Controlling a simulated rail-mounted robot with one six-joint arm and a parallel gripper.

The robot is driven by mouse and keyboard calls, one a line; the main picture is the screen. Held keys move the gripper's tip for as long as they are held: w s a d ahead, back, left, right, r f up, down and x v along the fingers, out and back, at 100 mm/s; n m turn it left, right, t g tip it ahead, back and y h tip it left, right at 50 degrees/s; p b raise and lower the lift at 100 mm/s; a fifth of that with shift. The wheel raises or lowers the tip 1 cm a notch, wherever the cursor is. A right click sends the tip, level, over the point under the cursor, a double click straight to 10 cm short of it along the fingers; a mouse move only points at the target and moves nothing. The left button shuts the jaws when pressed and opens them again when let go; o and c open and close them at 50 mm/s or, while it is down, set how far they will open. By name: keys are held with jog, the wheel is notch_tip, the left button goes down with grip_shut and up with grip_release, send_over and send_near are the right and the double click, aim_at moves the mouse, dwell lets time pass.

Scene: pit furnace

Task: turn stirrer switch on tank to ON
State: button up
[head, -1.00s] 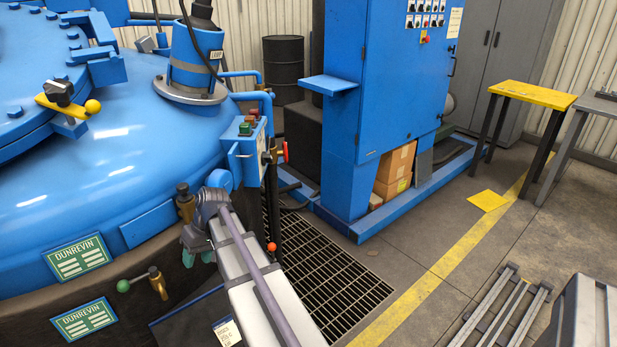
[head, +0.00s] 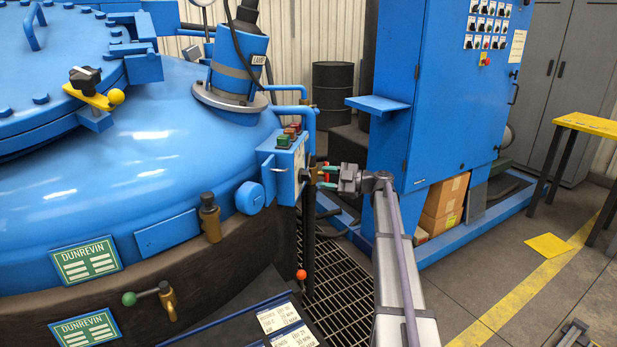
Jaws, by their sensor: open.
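The blue tank (head: 150,165) fills the left side. A small blue control box (head: 283,168) stands at its right edge, with green and red buttons on its sloped top. A small dark knob (head: 304,174) shows on the right face of the box and may be the stirrer switch; its label and setting are too small to read. My gripper (head: 322,179) is open just right of this face, its green-tipped fingers pointing left at it. I cannot tell whether the fingers touch the knob or a brass fitting near it.
A blue cabinet (head: 440,110) with a small shelf (head: 378,104) stands right of my gripper. A blue pipe (head: 309,120) runs behind the box. A red-orange ball handle (head: 301,274) is below. Floor grating (head: 345,300) lies beneath my arm.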

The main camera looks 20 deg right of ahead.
aim_at(310, 176)
jog(key=x, duration=0.7)
jog(key=shift+d, duration=0.1)
jog(key=shift+c, duration=0.4)
grip_shut()
